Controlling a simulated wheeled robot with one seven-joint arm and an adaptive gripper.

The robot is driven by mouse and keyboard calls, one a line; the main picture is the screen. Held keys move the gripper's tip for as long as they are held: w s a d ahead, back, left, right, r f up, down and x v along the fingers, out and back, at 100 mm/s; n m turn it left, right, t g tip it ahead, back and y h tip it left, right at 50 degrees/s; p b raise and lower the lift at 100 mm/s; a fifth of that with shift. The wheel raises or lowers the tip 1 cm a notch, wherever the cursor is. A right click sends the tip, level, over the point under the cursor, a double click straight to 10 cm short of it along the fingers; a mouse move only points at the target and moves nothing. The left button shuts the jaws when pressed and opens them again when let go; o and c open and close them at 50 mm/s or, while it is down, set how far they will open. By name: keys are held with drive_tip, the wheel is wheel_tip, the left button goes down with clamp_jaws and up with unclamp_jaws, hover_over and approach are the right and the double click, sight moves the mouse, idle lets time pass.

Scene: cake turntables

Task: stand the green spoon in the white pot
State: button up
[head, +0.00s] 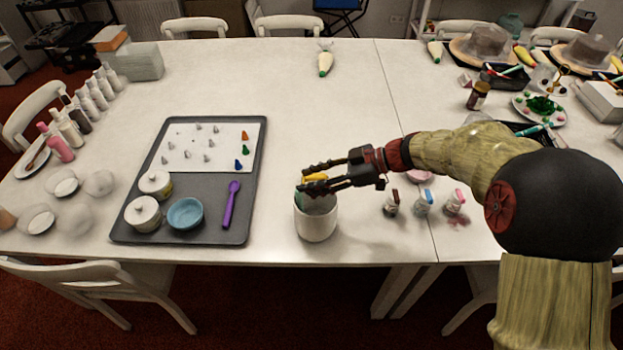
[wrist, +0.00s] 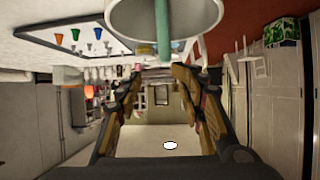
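The white pot (head: 316,222) stands upright near the table's front edge. In the wrist view the pot (wrist: 122,22) fills the top, mouth towards the camera. The green spoon's handle (wrist: 163,32) stands inside it, crossing the near rim; the spoon's lower end is hidden. In the head view a little green (head: 299,196) shows at the pot's left rim. My gripper (head: 308,180) is level above the pot's mouth. In the wrist view its fingers (wrist: 166,78) are spread apart, on either side of the handle's end, with gaps and nothing clamped between them.
A grey tray (head: 122,215) on the left holds a purple spoon (head: 231,206), a blue bowl (head: 186,214), lidded white jars and coloured piping tips. Small bottles (head: 423,204) stand right of the pot, under my arm.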

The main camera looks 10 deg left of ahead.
drive_tip(key=v, duration=1.2)
drive_tip(key=shift+f+m, duration=0.1)
drive_tip(key=shift+m, duration=0.2)
idle(0.6)
drive_tip(key=s+d+f+m+h, duration=0.65)
drive_tip(key=s+d+m, duration=0.3)
drive_tip(key=m, duration=0.45)
drive_tip(key=s+d+r+m+t+h+p, duration=0.1)
drive_tip(key=s+d+r+m+t+h, duration=0.4)
drive_tip(key=s+d+r, duration=0.7)
drive_tip(key=s+r+t, duration=0.1)
drive_tip(key=s+t, duration=0.1)
drive_tip(key=shift+d+r+t+h+p, duration=0.3)
drive_tip(key=shift+h, duration=0.05)
